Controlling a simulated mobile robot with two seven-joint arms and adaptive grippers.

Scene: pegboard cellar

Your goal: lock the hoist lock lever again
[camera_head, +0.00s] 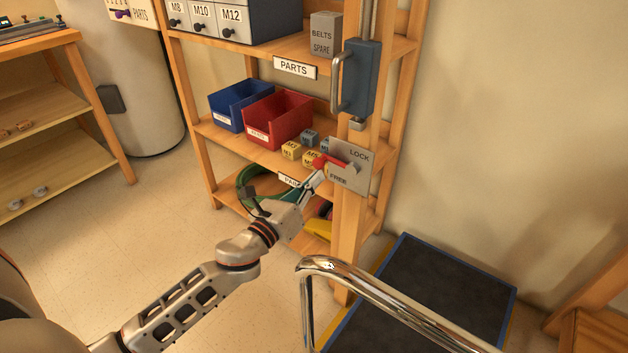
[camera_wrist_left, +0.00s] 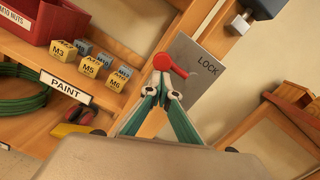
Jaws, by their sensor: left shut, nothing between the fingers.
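The hoist lock lever (camera_head: 334,162) is red with a round knob and sits on a grey metal plate (camera_head: 364,178) on the shelf's front post. The plate reads LOCK at its upper right and FREE at its lower left. The lever points left from its pivot, away from the word LOCK. It also shows in the left wrist view (camera_wrist_left: 176,69), where FREE is hidden. My left gripper (camera_head: 321,176) is shut and empty, its fingertips just below the knob. In the wrist view its teal fingers (camera_wrist_left: 163,88) meet close to the knob; I cannot tell whether they touch. My right gripper is out of view.
A blue box with a metal handle (camera_head: 361,78) is on the post above the plate. Shelves behind hold a red bin (camera_head: 279,118), a blue bin (camera_head: 238,103) and several small cubes. A chrome rail (camera_head: 330,265) and a dark step (camera_head: 450,285) stand in front.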

